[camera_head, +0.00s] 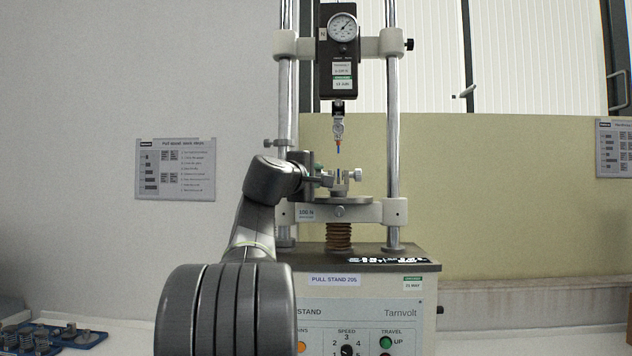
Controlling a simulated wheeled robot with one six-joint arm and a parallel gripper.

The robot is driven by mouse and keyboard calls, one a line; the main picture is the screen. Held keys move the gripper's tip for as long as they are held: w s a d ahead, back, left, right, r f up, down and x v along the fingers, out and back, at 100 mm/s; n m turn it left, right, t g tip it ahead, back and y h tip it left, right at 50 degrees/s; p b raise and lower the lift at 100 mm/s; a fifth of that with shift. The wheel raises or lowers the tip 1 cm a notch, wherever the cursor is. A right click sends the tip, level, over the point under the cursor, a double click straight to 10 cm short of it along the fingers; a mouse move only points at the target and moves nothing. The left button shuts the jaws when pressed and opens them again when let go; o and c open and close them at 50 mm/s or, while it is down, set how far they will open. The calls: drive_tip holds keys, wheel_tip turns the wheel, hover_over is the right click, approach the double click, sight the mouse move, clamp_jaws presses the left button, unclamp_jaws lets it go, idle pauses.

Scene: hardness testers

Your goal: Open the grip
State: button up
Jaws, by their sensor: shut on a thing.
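The pull stand's lower grip (341,187) sits on the round plate between the two posts. It has a silver screw knob (356,174) on its right, and a short blue piece (338,174) stands up in it. My gripper (322,180) is at the left side of this grip, shut on what appears to be its left screw knob, mostly hidden by the fingers. The upper grip (338,127) hangs from the gauge, with an orange and blue piece (338,146) below it. A gap separates this piece from the lower one.
The dial gauge (342,28) is on the crosshead above. The right post (393,120) and left post (285,110) flank the grips. The control panel (365,325) is below. A blue tray (85,340) with metal parts lies at far left. Wall signs hang on both sides.

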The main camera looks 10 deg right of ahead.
drive_tip(key=o, duration=1)
drive_tip(key=shift+a, duration=0.1)
drive_tip(key=b+v, duration=0.1)
drive_tip(key=v, duration=1.2)
drive_tip(key=shift+s+a+f, duration=0.1)
drive_tip(key=shift+s, duration=0.25)
